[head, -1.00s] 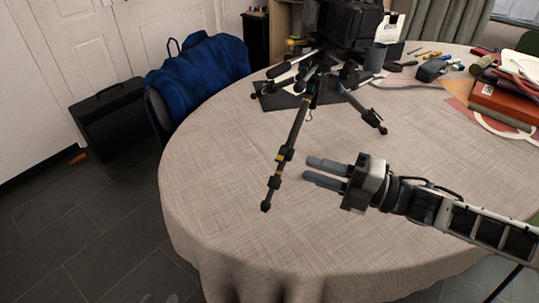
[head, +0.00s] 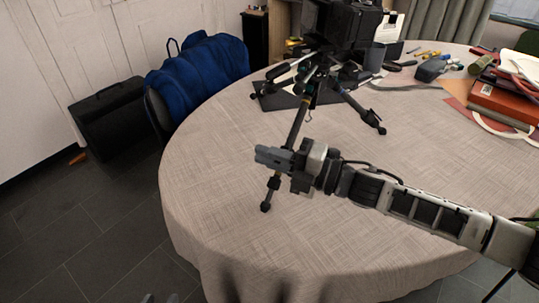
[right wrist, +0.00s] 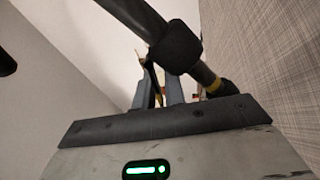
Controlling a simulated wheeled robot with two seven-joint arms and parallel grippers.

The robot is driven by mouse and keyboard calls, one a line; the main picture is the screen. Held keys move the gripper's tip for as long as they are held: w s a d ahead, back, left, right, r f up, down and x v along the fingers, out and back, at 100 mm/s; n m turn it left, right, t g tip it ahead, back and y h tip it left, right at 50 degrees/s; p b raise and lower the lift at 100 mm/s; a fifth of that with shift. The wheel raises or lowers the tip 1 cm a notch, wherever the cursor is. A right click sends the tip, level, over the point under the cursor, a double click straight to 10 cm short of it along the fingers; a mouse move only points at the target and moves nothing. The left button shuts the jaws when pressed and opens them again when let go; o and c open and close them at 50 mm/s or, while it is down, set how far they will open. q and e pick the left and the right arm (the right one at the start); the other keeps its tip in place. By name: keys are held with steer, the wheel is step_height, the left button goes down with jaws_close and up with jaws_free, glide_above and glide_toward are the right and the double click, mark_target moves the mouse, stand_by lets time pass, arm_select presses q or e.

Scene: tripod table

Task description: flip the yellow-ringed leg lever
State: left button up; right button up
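The tripod (head: 313,85) stands on the round table, and its near leg (head: 298,122) slopes down toward the front left. My right gripper (head: 262,156) is at the lower part of this leg, its fingers pointing left and hiding the clamp area. In the right wrist view the dark leg crosses above the fingers, with a yellow ring (right wrist: 214,86) beside its black clamp (right wrist: 176,47). A thin dark lever (right wrist: 149,72) shows by my right fingers (right wrist: 159,91); contact is unclear.
A red book stack (head: 505,102) and loose tools lie at the back right. A chair with a blue jacket (head: 198,77) and a black case (head: 110,118) stand left of the table.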

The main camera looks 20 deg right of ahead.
jaws_close()
arm_select(q)
steer(key=shift+r, duration=0.1)
steer(key=shift+r, duration=0.1)
